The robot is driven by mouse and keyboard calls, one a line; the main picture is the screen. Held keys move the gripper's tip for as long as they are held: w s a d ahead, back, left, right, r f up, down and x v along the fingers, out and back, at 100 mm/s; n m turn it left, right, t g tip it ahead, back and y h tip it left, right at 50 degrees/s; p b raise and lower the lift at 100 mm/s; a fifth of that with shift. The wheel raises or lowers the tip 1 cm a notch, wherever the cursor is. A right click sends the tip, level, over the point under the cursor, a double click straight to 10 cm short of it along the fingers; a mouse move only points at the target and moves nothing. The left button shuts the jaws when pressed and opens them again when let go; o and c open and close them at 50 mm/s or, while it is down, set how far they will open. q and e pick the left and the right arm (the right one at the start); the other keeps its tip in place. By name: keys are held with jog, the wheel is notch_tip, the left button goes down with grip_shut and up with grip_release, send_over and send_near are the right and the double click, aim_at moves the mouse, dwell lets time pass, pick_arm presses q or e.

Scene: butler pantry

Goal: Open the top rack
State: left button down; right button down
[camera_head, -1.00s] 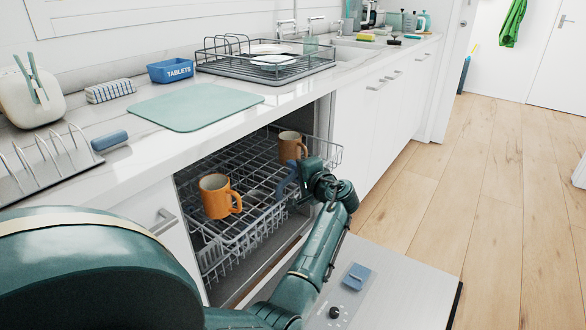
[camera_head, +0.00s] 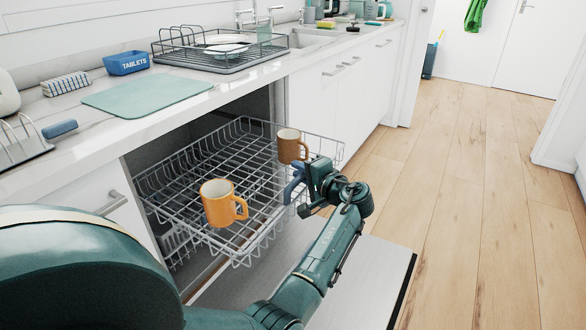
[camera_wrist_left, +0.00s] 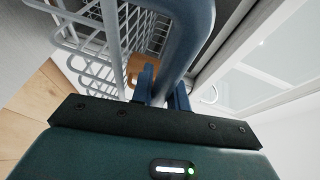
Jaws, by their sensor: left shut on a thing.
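The top rack (camera_head: 196,172) of the dishwasher is a grey wire basket. It stands pulled partly out of the cabinet, over the lowered door (camera_head: 365,285). My right gripper is not in view.
A lower rack (camera_head: 176,245) shows beneath the top rack. The counter above holds a green mat (camera_head: 148,93), a blue TABLETS box (camera_head: 126,63) and a dish drainer (camera_head: 215,58). The wooden floor (camera_head: 460,190) to the right is clear.

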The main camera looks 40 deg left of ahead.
pick_arm(q)
jog(key=shift+d, duration=0.35)
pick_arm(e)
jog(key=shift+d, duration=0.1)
pick_arm(q)
jog(key=c, duration=1.6)
grip_release()
jog(key=shift+c, duration=0.2)
